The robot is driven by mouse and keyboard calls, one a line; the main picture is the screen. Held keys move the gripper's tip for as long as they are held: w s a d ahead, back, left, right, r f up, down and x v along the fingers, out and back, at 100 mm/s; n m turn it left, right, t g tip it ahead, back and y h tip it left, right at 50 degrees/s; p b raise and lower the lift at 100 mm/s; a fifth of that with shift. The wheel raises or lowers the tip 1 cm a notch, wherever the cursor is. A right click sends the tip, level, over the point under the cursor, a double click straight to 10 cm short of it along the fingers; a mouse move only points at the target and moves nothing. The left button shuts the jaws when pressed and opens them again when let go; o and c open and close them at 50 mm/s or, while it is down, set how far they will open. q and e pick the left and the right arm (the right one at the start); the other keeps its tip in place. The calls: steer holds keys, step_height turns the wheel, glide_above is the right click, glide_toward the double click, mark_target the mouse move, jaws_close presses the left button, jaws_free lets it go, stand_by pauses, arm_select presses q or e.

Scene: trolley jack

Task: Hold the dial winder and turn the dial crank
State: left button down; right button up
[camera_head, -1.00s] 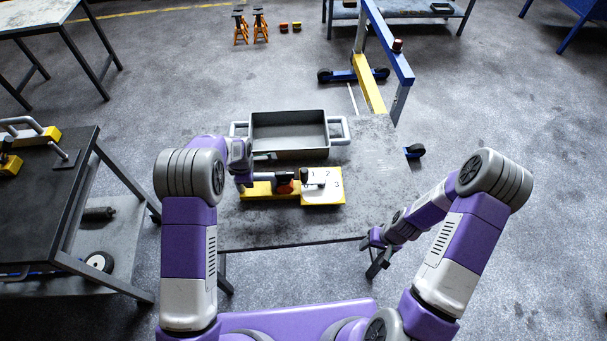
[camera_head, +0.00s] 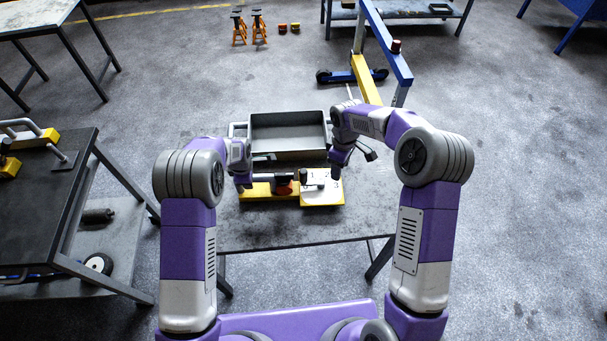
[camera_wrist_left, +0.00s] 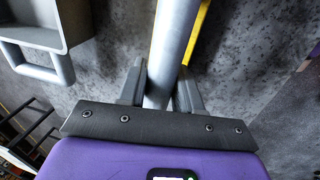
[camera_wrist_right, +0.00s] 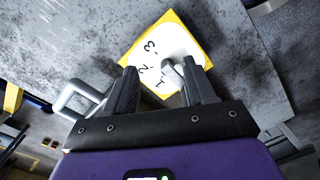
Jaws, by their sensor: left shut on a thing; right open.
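The dial winder (camera_head: 256,196) lies on the workbench: a yellow base with a white dial plate (camera_head: 322,198) numbered 1, 2, 3 at its right end. The plate also shows in the right wrist view (camera_wrist_right: 150,62). My left gripper (camera_head: 242,185) is shut on the winder's grey bar (camera_wrist_left: 172,45) at the left end. A pale crank (camera_wrist_right: 178,68) stands over the dial. My right gripper (camera_wrist_right: 166,75) is open, with the crank's end between or just beyond its fingertips; exact depth is unclear. In the head view, my right gripper (camera_head: 337,178) is at the dial's right edge.
A grey tray (camera_head: 290,151) with side handles sits behind the winder on the workbench (camera_head: 270,230). A dark trolley table (camera_head: 40,190) stands at left. A blue and yellow hoist (camera_head: 366,80) stands behind. The bench front is clear.

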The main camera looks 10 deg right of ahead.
mark_target(304, 171)
steer(key=w+a+r+n, duration=0.1)
steer(key=a, duration=0.2)
steer(key=a+r+n, duration=0.1)
steer(key=a+r, duration=0.1)
steer(key=a, duration=0.2)
steer(key=w+a+r+n, duration=0.1)
steer(key=a+n, duration=0.1)
steer(key=a, duration=0.1)
steer(key=shift+w+a+r+t, duration=0.25)
steer(key=shift+w+r+t, duration=0.05)
steer(key=shift+w, duration=0.05)
steer(key=shift+a+f, duration=0.15)
steer(key=shift+a, duration=0.05)
step_height(304, 171, down, 12)
steer(key=shift+r, duration=0.25)
steer(key=shift+c, duration=0.5)
jaws_close()
